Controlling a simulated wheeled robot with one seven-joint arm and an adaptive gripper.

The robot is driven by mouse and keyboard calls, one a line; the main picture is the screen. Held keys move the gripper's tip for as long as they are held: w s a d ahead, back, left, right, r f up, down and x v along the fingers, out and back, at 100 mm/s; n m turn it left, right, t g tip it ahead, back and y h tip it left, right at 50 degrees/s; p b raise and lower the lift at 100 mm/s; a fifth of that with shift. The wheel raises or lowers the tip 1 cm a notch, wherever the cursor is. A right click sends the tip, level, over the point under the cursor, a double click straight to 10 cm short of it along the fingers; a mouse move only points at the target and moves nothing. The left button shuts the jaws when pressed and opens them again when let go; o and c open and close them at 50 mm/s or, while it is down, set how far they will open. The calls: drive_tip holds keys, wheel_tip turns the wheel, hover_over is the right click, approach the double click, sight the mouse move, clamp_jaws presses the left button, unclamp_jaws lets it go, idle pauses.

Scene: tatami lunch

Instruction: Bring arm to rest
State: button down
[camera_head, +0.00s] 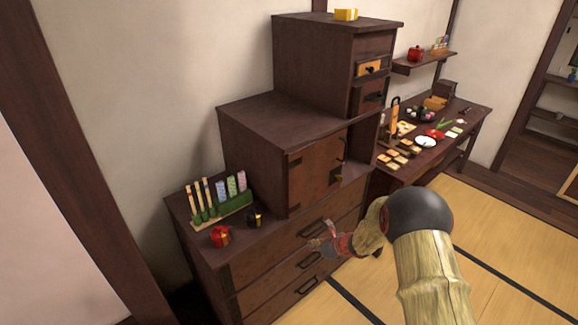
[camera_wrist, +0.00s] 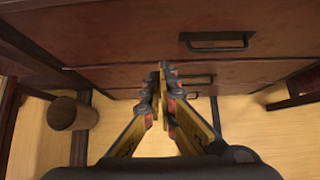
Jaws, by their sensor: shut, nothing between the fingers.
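My gripper (camera_head: 318,242) is in front of the stepped wooden chest (camera_head: 262,262), close to its lower drawers in the head view. In the wrist view my gripper (camera_wrist: 165,72) has its two fingers brought together at the tips, with nothing between them. The chest's drawer fronts and dark handles (camera_wrist: 217,40) fill the upper part of that view. My arm comes in from the lower right of the head view and is bent at a dark round joint. Whether the fingertips touch the chest is not clear.
A rack with several colored rolls (camera_head: 222,205), a red pot (camera_head: 220,236) and a small dark cup (camera_head: 255,218) stand on the chest's low step. A food-laden table (camera_head: 405,178) stands to the right. Tatami floor (camera_head: 510,240) is open at right. A round wooden object (camera_wrist: 73,113) is at left in the wrist view.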

drive_tip(key=s+a+n+g+y, duration=0.2)
drive_tip(key=s+a+n+g, duration=0.15)
drive_tip(key=s+n, duration=0.4)
drive_tip(key=s+a+r+n+g, duration=0.2)
drive_tip(key=s+r+n+g, duration=0.1)
drive_tip(key=s+r+n, duration=0.85)
drive_tip(key=s+d+r+n+t+h, duration=0.1)
drive_tip(key=s+d+r+n+h, duration=0.1)
drive_tip(key=s+r, duration=0.6)
drive_tip(key=s+d+r+n+t+h, duration=0.2)
drive_tip(key=s+d+r+n, duration=0.2)
drive_tip(key=s+r, duration=0.4)
drive_tip(key=s+d+r+n+t+h, duration=0.2)
drive_tip(key=s+d+r+n+h, duration=0.1)
drive_tip(key=s+r, duration=0.5)
drive_tip(key=shift+d+r+n, duration=0.35)
drive_tip(key=shift+d+n, duration=0.05)
